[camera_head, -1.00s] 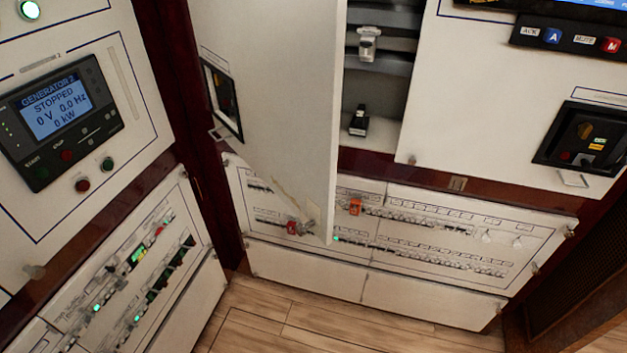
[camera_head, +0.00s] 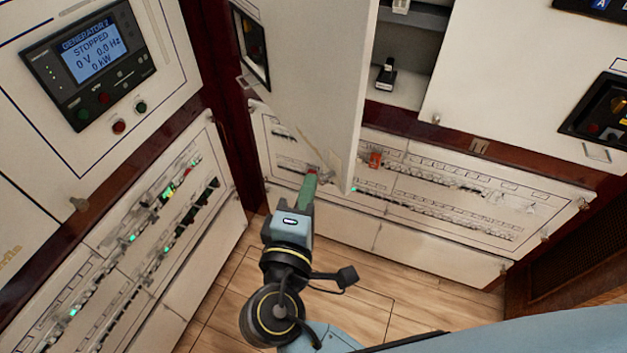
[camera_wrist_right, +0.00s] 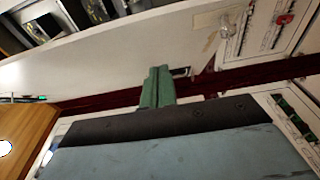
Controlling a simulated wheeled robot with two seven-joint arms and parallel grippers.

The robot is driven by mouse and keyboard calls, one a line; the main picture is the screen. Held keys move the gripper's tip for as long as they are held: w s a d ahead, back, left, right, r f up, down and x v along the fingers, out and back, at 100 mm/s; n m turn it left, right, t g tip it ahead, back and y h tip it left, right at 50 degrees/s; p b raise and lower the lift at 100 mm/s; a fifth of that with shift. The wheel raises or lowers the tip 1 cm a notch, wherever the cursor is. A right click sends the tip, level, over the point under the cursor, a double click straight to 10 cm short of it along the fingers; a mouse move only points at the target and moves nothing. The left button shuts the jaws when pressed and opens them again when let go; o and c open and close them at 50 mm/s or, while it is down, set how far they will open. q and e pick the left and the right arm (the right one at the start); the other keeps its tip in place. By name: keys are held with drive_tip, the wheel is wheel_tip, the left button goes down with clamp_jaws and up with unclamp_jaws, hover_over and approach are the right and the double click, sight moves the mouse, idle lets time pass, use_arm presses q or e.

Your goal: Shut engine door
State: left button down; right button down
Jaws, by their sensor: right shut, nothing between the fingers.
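The engine door (camera_head: 318,75) is a white panel standing open, swung out from the cabinet at the top centre of the head view. Its free edge faces right, with the compartment showing behind it. My right gripper (camera_head: 311,178) is shut and empty, its green fingers pointing up near the door's lower part. In the right wrist view the shut green fingers (camera_wrist_right: 157,88) show in front of a broad white panel (camera_wrist_right: 110,60), which looks like the door. I cannot tell whether they touch it. My left gripper is not in view.
Breaker rows (camera_head: 440,195) line the low panel behind the door. A generator panel (camera_head: 95,60) and more breakers (camera_head: 150,230) stand at the left. A black device (camera_head: 386,75) sits inside the open compartment. The wooden floor (camera_head: 400,295) is clear.

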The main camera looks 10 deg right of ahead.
approach(342, 133)
drive_tip(key=w+a, duration=0.1)
drive_tip(key=w, duration=0.3)
drive_tip(key=d, duration=0.1)
drive_tip(key=w+d, duration=0.1)
drive_tip(key=shift+w+d+r, duration=0.1)
drive_tip(key=shift+d+r, duration=0.05)
drive_tip(key=shift+d, duration=0.2)
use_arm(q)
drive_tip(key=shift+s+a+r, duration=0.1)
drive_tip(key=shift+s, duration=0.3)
use_arm(e)
drive_tip(key=shift+w+d, duration=0.15)
drive_tip(key=shift+d, duration=0.2)
drive_tip(key=shift+d, duration=0.1)
